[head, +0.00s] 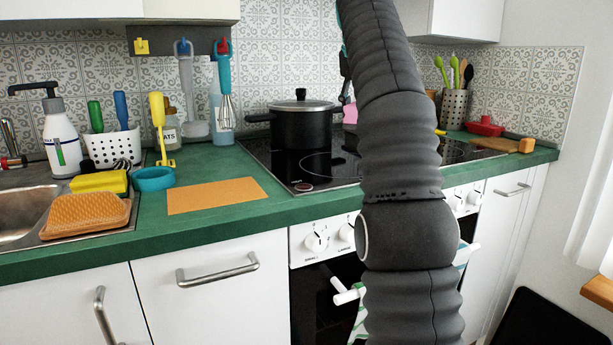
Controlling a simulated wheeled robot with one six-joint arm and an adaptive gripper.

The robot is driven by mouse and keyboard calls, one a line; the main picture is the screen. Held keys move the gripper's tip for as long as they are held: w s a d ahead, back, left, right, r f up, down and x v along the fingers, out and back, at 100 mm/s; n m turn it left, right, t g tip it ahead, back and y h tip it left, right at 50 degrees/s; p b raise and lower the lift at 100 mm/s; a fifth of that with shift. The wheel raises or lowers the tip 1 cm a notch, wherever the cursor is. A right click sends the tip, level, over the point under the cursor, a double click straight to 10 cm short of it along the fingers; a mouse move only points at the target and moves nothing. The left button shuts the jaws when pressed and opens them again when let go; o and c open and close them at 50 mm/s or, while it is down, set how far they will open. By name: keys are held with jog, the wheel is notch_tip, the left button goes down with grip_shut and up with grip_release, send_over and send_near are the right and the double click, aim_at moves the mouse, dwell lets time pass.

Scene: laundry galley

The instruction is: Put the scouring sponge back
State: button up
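A yellow block (98,182), which looks like the scouring sponge, lies beside the sink at the left of the head view. In front of it is an orange, textured, sponge-like block (88,209) on a shallow tan dish (100,230) at the sink's edge. I cannot tell for certain which of the two is the scouring sponge. My arm runs from the bottom to the top of the picture, right of the middle. My gripper is out of view.
A teal ring-shaped bowl (153,179) and an orange mat (216,195) lie on the green counter (160,225). A white soap bottle (60,138) and white utensil holder (113,148) stand behind. A black pot (303,125) stands on the hob.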

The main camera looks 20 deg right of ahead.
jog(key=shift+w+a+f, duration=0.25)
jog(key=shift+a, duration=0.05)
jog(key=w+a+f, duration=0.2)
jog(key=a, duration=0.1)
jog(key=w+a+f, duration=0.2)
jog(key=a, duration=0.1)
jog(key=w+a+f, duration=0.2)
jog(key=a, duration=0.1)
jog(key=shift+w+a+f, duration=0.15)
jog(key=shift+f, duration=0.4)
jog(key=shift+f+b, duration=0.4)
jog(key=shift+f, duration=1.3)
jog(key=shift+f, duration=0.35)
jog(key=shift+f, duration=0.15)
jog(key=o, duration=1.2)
